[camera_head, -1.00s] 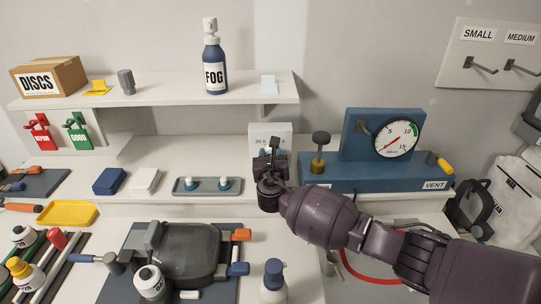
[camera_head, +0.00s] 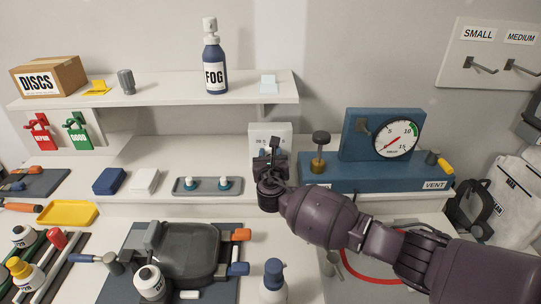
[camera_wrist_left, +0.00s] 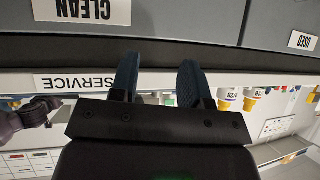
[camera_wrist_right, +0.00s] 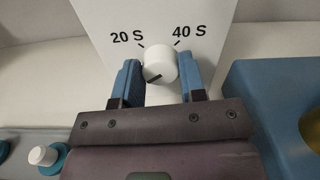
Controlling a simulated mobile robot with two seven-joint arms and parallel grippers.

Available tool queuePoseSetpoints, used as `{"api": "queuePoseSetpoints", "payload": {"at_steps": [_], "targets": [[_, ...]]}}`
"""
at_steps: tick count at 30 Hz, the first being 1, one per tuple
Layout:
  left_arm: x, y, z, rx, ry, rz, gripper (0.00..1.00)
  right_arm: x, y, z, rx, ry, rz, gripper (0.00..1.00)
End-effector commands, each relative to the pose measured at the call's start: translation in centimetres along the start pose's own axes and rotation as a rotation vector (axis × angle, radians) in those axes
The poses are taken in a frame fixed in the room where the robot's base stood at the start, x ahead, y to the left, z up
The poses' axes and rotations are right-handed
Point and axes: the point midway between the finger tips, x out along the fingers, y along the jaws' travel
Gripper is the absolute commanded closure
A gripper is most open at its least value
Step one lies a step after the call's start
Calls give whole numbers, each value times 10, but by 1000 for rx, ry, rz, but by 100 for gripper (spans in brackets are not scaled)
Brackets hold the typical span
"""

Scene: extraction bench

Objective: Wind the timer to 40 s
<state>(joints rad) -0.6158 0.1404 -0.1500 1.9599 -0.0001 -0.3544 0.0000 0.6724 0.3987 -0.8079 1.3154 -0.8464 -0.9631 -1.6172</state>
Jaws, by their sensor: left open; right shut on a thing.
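The timer (camera_head: 284,129) is a white box at the back of the bench, partly hidden behind my right gripper (camera_head: 266,160) in the head view. In the right wrist view, its white panel (camera_wrist_right: 105,15) carries the labels 20 S at upper left and 40 S at upper right. The round white knob (camera_wrist_right: 160,64) sits between the blue fingers of my right gripper (camera_wrist_right: 161,80), which is shut on it. The knob's dark mark points to the lower left. My left gripper (camera_wrist_left: 158,85) shows only in its own wrist view, open, with nothing between its fingers.
A blue gauge unit (camera_head: 345,172) stands just right of the timer. A grey tray (camera_head: 182,192) with two teal-and-white pieces lies to the left. A shelf (camera_head: 160,91) hangs above at left. A spray bottle (camera_head: 273,280) stands near the front.

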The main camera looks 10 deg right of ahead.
Motion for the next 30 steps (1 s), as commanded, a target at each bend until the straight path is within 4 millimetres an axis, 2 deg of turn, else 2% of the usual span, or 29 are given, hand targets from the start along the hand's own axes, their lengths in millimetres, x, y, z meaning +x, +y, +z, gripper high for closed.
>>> {"api": "queuePoseSetpoints", "payload": {"at_steps": [13, 14, 18, 19, 30], "targets": [[0, 0, 0, 0, 0, 0, 57, 0, 0, 0, 0, 1, 0, 86], [0, 0, 0, 0, 0, 0, 57, 0, 0, 0, 0, 1, 0, 61], [0, 0, 0, 0, 0, 0, 57, 0, 0, 0, 0, 1, 0, 39], [0, 0, 0, 0, 0, 0, 57, 0, 0, 0, 0, 1, 0, 37], [0, 0, 0, 0, 0, 0, 57, -5, 0, -1, 1, 0, 0, 37]]}}
